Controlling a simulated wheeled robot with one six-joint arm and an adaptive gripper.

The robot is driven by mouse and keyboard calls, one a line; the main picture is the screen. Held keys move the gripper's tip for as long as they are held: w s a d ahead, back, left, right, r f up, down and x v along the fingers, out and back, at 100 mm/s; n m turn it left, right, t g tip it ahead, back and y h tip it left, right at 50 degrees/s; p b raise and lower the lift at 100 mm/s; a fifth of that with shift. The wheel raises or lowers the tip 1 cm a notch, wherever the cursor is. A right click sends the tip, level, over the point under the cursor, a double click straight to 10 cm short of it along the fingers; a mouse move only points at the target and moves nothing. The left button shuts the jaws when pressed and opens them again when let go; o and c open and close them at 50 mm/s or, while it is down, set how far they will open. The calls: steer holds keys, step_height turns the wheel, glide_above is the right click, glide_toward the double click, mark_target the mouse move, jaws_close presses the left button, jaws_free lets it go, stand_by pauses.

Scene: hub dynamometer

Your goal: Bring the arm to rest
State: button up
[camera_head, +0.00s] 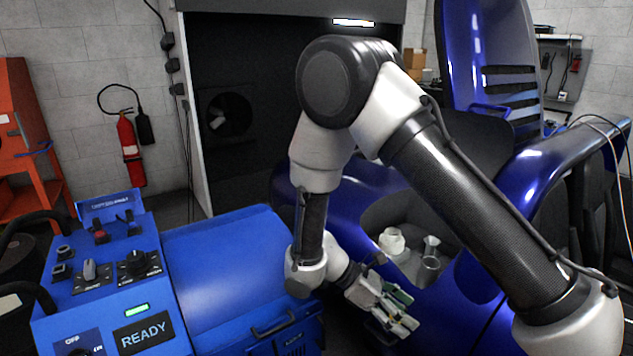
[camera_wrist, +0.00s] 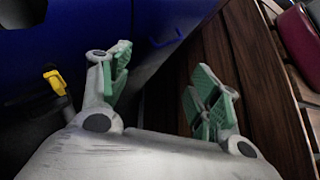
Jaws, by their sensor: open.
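My gripper (camera_head: 397,306) is low in the middle of the head view, at the end of my bent arm. It points down and to the right, in front of the blue car's open engine bay. In the wrist view my gripper (camera_wrist: 160,88) shows two green-padded fingers spread wide apart. Nothing is between them. Dark wooden slats (camera_wrist: 205,60) lie behind the right finger, and a dark blue surface (camera_wrist: 95,35) lies behind the left one.
A blue control console (camera_head: 110,270) with switches and a READY display stands at the left. The blue car (camera_head: 480,310) is at the right, with a white-capped reservoir (camera_head: 392,241) in its bay. A fire extinguisher (camera_head: 130,152) hangs on the back wall. A yellow piece (camera_wrist: 55,82) shows at the wrist view's left.

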steer(key=s+d+r+m+t+y, duration=0.2)
steer(key=d+r+m, duration=0.3)
steer(key=r, duration=0.5)
steer(key=s+d+r+m+t+y, duration=0.3)
steer(key=s+d+r+m+y, duration=0.1)
steer(key=r, duration=0.6)
steer(key=s+d+r+m+t+y, duration=0.2)
steer(key=d+r+m+y, duration=0.3)
steer(key=d+r+m, duration=0.3)
step_height(320, 180, up, 3)
steer(key=shift+s+d+f+t, duration=0.15)
steer(key=shift+s+d+t, duration=0.15)
steer(key=shift+s, duration=0.6)
